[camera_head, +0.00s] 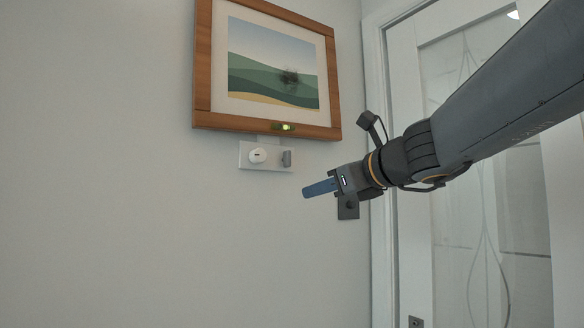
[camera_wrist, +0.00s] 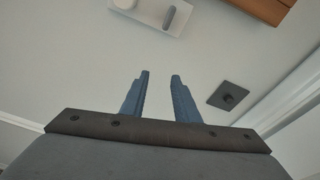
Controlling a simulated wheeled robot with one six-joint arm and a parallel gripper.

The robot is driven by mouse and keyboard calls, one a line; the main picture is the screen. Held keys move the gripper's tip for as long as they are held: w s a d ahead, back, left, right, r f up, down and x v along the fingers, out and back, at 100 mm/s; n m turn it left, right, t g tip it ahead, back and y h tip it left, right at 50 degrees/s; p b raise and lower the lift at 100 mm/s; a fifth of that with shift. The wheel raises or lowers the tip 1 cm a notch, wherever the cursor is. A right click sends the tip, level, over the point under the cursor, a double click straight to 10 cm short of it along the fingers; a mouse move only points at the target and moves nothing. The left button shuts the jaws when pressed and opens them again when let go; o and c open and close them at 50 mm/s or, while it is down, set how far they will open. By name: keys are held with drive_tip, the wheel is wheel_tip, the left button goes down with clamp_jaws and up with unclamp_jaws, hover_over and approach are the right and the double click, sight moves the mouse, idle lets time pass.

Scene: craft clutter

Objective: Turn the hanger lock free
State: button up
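A white plate (camera_head: 274,165) is on the wall just below a framed picture. It carries a round white knob (camera_head: 257,155) with a small dark mark and, right of it, an upright grey tab (camera_head: 287,158). I take this as the hanger lock; which part turns is not clear. In the wrist view the plate (camera_wrist: 149,14) is at the top edge, with the grey tab (camera_wrist: 169,18) and the cut-off knob (camera_wrist: 124,3). My gripper (camera_head: 306,192) is below and right of the plate, apart from it. Its blue fingers (camera_wrist: 159,75) are parted, with nothing between them.
The wooden-framed picture (camera_head: 201,60) hangs above, with a dark smudge and a small green level (camera_head: 284,127) on its lower edge. A dark square plate with a knob (camera_wrist: 229,96) is on the wall at right. A glazed white door (camera_head: 403,75) stands behind my arm. The lower wall is clear.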

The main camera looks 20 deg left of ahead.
sight(290, 154)
wheel_tip(290, 154, up, 8)
drive_tip(key=s+a+r+m+t+y, duration=0.1)
drive_tip(key=a+m+y, duration=0.1)
drive_tip(key=m, duration=0.1)
drive_tip(key=x, duration=0.2)
drive_tip(key=p+x, duration=0.1)
drive_tip(key=x, duration=0.2)
drive_tip(key=p+x, duration=0.1)
drive_tip(key=x, duration=0.1)
drive_tip(key=shift+w+a+f, duration=0.1)
drive_tip(key=shift+w+f, duration=0.1)
drive_tip(key=shift+f, duration=0.1)
clamp_jaws()
